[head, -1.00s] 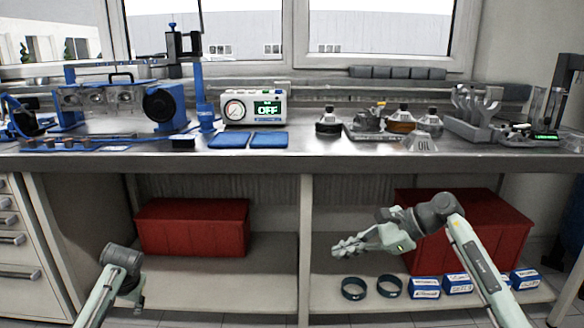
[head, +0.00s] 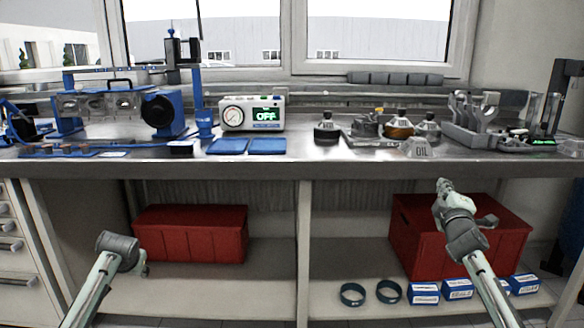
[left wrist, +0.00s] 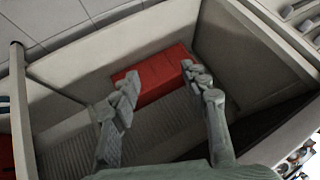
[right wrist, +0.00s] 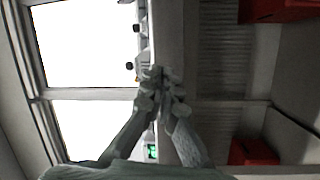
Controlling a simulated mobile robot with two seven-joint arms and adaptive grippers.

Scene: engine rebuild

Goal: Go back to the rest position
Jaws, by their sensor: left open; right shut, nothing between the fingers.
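My right gripper (head: 443,187) is in front of the right red box, just below the bench's front edge, pointing up and away. In the right wrist view its fingers (right wrist: 160,75) are together with nothing between them. My left arm comes in at the lower left of the head view, in front of the left shelf; its gripper is mostly hidden there. In the left wrist view the left gripper (left wrist: 160,80) has its fingers spread and empty, with a red box beyond them.
The steel workbench (head: 300,168) carries an engine block on a blue stand, a gauge box (head: 252,114) reading OFF, blue pads and bottles. Below are the left red box (head: 190,234), the right red box (head: 410,235), two dark rings (head: 353,294) and several blue cartons (head: 458,289).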

